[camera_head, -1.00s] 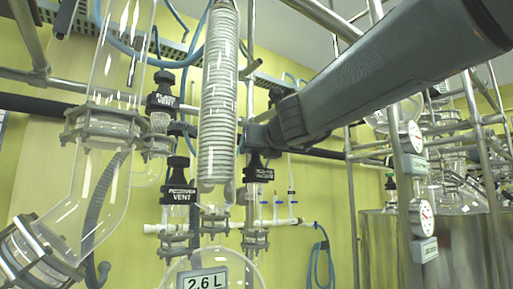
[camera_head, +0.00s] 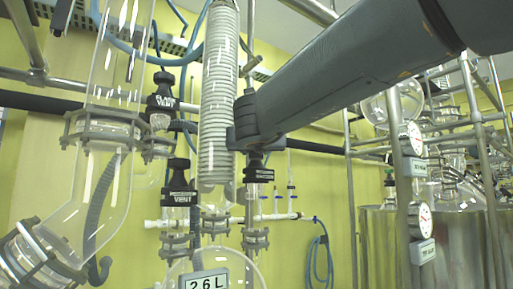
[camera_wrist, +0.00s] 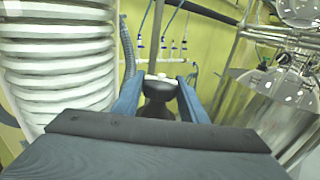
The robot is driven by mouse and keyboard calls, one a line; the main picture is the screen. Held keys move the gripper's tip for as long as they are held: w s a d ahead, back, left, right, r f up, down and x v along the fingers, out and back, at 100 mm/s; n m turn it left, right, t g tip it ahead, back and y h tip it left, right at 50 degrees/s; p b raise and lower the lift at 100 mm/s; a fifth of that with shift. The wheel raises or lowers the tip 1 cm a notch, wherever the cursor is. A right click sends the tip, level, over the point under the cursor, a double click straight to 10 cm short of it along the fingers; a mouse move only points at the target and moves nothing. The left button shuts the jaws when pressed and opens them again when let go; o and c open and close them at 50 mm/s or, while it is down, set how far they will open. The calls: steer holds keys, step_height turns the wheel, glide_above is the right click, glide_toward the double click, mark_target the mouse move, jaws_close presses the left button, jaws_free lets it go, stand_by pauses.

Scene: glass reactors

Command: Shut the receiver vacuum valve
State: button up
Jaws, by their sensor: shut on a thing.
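The receiver vacuum valve (camera_head: 259,172) is a black knob with a white-lettered label on a glass stem, right of the coiled condenser in the head view. My gripper (camera_head: 252,148) is at the top of this knob, reached from the upper right by my grey arm. In the wrist view my gripper (camera_wrist: 160,95) has its two blue-grey fingers on either side of the black knob (camera_wrist: 158,88), shut on it. The lower part of the valve is hidden there by the knob and my wrist. I cannot tell how far the valve is turned.
The coiled condenser (camera_head: 218,95) stands close left of my gripper. Two other black vent knobs are farther left, the receiver vent (camera_head: 180,180) and an upper vent (camera_head: 164,92). The 2.6 L flask (camera_head: 240,268) is below. Gauges (camera_head: 412,138) and frame poles stand right.

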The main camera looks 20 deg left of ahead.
steer(key=shift+m+h, duration=0.4)
steer(key=shift+h, duration=0.2)
steer(key=o, duration=1.1)
steer(key=shift+d+r, duration=0.1)
steer(key=shift+c, duration=0.2)
